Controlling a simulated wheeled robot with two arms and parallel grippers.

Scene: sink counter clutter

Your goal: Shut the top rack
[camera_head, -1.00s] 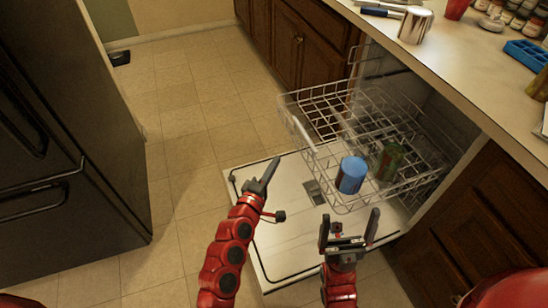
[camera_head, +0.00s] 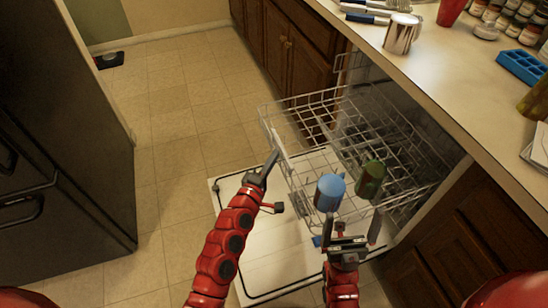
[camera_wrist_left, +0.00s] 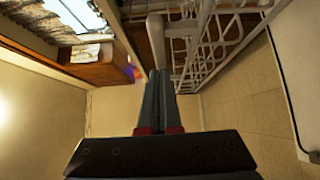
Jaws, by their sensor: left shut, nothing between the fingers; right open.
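The top rack (camera_head: 311,118) is a white wire rack pulled out of the dishwasher, above the lowered white door (camera_head: 262,250). A blue cup (camera_head: 329,192) and a green cup (camera_head: 370,179) are at the rack's near end. My left gripper (camera_head: 273,160) is shut and empty, its tip at the rack's left front edge; I cannot tell whether it touches. In the left wrist view the shut fingers (camera_wrist_left: 160,75) point up beside the white rack (camera_wrist_left: 205,40). My right gripper (camera_head: 352,226) is open and empty, just below the cups in the picture.
The counter (camera_head: 455,75) at the right holds a metal pot (camera_head: 401,34), a red cup (camera_head: 451,11), several jars and a blue tray (camera_head: 523,66). Dark cabinets (camera_head: 295,45) flank the dishwasher. A black fridge (camera_head: 60,130) stands left, with free floor between.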

